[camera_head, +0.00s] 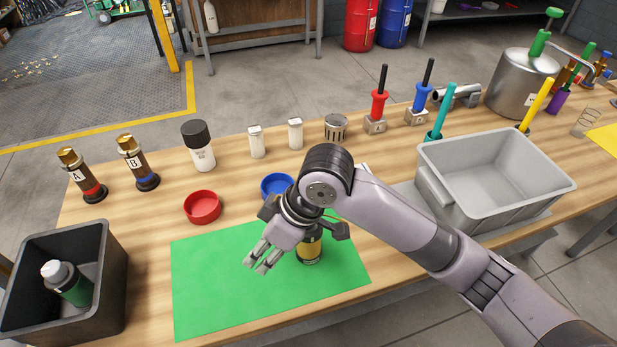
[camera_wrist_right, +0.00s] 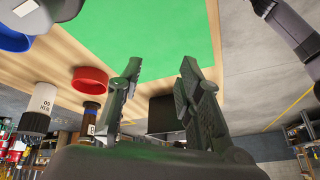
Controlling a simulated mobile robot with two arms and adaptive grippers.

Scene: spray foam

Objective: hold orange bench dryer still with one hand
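No thing in these frames can be clearly told as an orange bench dryer. My right gripper (camera_head: 257,265) is above the green mat (camera_head: 205,300), and its two fingers are apart with nothing between them. In the right wrist view the open fingers (camera_wrist_right: 160,85) also show empty, with the mat (camera_wrist_right: 150,30) beyond them. A dark can with yellow bands (camera_head: 309,250) stands on the mat close beside the right gripper; its upper part is hidden by the wrist. My left gripper is not seen in the head view.
A black bin (camera_head: 117,270) holding a green bottle (camera_head: 68,285) is at the left. Red (camera_head: 202,207) and blue (camera_head: 277,184) dishes stand behind the mat. A grey tub (camera_head: 425,185) is at the right. Bottles, jars and tools line the back. The mat's left part is clear.

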